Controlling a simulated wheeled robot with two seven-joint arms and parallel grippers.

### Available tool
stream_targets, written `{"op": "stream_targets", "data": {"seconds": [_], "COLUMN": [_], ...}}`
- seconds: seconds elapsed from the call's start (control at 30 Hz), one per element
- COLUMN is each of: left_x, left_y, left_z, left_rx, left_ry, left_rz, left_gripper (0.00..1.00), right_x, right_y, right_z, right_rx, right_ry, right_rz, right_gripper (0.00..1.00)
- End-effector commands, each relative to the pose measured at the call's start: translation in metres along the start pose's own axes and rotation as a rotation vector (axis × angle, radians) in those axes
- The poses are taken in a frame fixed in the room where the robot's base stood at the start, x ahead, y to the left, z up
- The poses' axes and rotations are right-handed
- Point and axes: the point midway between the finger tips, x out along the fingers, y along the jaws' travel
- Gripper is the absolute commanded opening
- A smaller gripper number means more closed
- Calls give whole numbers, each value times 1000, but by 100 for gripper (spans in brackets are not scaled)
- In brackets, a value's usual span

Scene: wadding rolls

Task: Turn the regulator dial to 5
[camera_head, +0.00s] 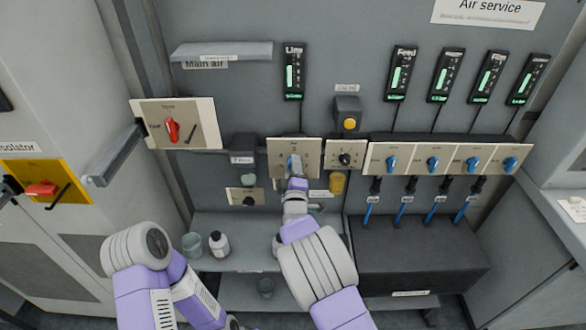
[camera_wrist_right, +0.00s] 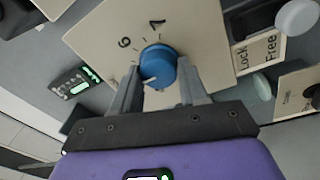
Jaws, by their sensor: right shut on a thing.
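The regulator dial (camera_head: 293,161) is a blue knob on a beige plate (camera_head: 312,147) in the middle of the wall panel. In the right wrist view the blue knob (camera_wrist_right: 158,62) shows large, with a pale mark on its lower side and printed digits beside it. The digits are tilted, and I cannot read the setting surely. My right gripper (camera_head: 296,180) reaches up to the dial from below. In the wrist view its fingers (camera_wrist_right: 159,72) are shut on the knob, one at each side. My left arm is at the lower left; its gripper does not show.
A lock plate with a black knob (camera_head: 345,154) is close on the right, then a row of blue-knobbed valves (camera_head: 392,164). A yellow button (camera_head: 349,124) is above. A bottle (camera_head: 218,243) and a cup (camera_head: 193,245) stand on the shelf below.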

Motion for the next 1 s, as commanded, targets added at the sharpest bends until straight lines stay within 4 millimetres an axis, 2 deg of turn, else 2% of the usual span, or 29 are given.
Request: {"op": "stream_targets", "data": {"seconds": [0.07, 0.1, 0.23, 0.5, 0.63, 1.0], "left_x": [0, 0, 0, 0, -1, -5], "left_y": [0, 0, 0, 0, 0, 2], "left_z": [0, 0, 0, 0, 0, 0], "left_rx": [0, 0, 0, 0, 0, 0], "left_ry": [0, 0, 0, 0, 0, 0], "left_rz": [0, 0, 0, 0, 0, 0], "left_gripper": [43, 43, 43, 43, 43, 43], "right_x": [0, 0, 0, 0, -7, -58], "right_y": [0, 0, 0, 0, 0, 0], "right_z": [1, 1, 0, 0, 0, -1], "right_rx": [0, 1, 1, 1, 2, 1], "right_ry": [-1, -1, -1, 0, -1, 1], "right_rz": [0, 0, 0, 0, -2, -2], "right_gripper": [13, 49, 69, 69, 69, 69]}}
